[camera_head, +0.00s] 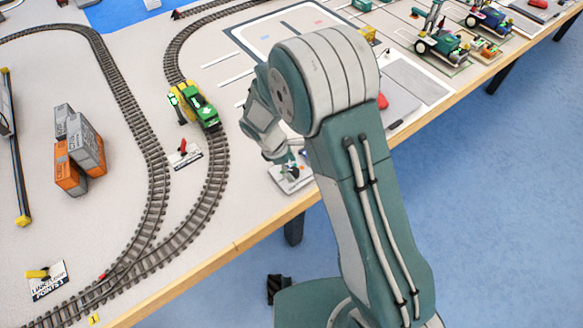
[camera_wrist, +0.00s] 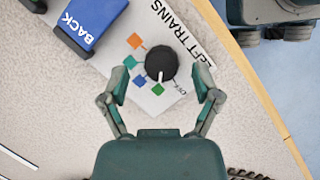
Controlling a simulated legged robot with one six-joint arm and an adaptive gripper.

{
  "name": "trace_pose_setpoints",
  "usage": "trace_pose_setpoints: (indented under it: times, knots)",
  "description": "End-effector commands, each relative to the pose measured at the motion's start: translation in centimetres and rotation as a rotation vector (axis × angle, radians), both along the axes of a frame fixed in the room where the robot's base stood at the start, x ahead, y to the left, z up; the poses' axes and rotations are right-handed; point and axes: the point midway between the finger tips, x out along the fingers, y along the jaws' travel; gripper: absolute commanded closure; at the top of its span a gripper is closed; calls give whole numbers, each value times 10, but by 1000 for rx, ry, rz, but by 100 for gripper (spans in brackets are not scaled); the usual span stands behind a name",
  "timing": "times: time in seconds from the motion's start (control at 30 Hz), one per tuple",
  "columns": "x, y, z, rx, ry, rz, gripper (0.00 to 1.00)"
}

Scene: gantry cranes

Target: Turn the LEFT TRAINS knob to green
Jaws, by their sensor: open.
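The LEFT TRAINS knob (camera_wrist: 161,66) is a round black knob on a white label plate (camera_wrist: 113,59) in the wrist view. Its white pointer aims down the picture, towards a green diamond (camera_wrist: 158,90). Other diamonds are orange (camera_wrist: 134,40), teal (camera_wrist: 130,63) and blue (camera_wrist: 138,82). The word OFF is printed to the right of the green diamond. My gripper (camera_wrist: 162,76) is open, with one finger on each side of the knob, apart from it. In the head view my arm partly hides the label plate (camera_head: 278,173).
A blue BACK block (camera_wrist: 91,20) lies at upper left in the wrist view. The wooden table edge (camera_wrist: 252,75) runs along the right. In the head view, a green train (camera_head: 200,108) stands on curved tracks, with orange and grey containers (camera_head: 70,180) farther left.

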Motion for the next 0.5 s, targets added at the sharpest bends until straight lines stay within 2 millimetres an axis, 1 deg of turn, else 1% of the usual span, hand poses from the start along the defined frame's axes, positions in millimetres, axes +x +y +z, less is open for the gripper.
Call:
trace_pose_setpoints:
  times: [0.3, 0.4, 0.5]
  knots:
    - [5, 28, 60, 3, -6, 2, 19]
    - [5, 35, 77, 2, -5, 2, 19]
    - [6, 40, 89, 1, -2, 2, 19]
